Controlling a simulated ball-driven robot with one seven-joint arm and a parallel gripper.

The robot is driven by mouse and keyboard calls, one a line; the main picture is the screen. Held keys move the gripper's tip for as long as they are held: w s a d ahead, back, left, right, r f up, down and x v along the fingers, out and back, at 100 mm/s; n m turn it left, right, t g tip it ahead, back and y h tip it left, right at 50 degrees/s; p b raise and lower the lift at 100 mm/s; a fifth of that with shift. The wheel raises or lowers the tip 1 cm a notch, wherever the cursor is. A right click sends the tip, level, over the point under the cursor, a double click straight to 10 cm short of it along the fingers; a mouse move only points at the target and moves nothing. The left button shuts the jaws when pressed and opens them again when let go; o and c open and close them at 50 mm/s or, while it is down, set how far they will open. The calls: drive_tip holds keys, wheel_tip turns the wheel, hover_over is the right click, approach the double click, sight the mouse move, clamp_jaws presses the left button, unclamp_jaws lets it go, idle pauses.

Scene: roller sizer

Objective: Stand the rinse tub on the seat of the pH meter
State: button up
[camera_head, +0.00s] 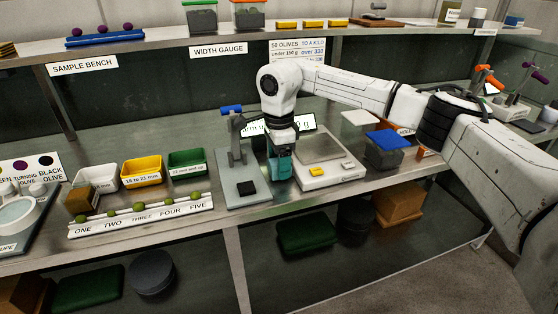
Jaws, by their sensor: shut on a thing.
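My gripper (281,142) points down over the bench, just left of the weighing scale. It is shut on a small teal tub (281,168), which looks like the rinse tub. The tub's lower end is near the bench top; I cannot tell whether it touches. A grey upright stand with a blue top (235,145) is left of the tub, on a pale base plate with a black square pad (247,187). This looks like the pH meter with its seat, but no label confirms it. The pad is bare.
The scale (322,146) stands close right of my gripper, with a grey, blue-topped block (384,153) beyond it. White, yellow (142,171) and green trays and a numbered olive rack (141,215) lie left. A shelf (200,42) runs above.

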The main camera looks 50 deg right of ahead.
drive_tip(key=shift+f, duration=0.15)
drive_tip(key=o, duration=1.1)
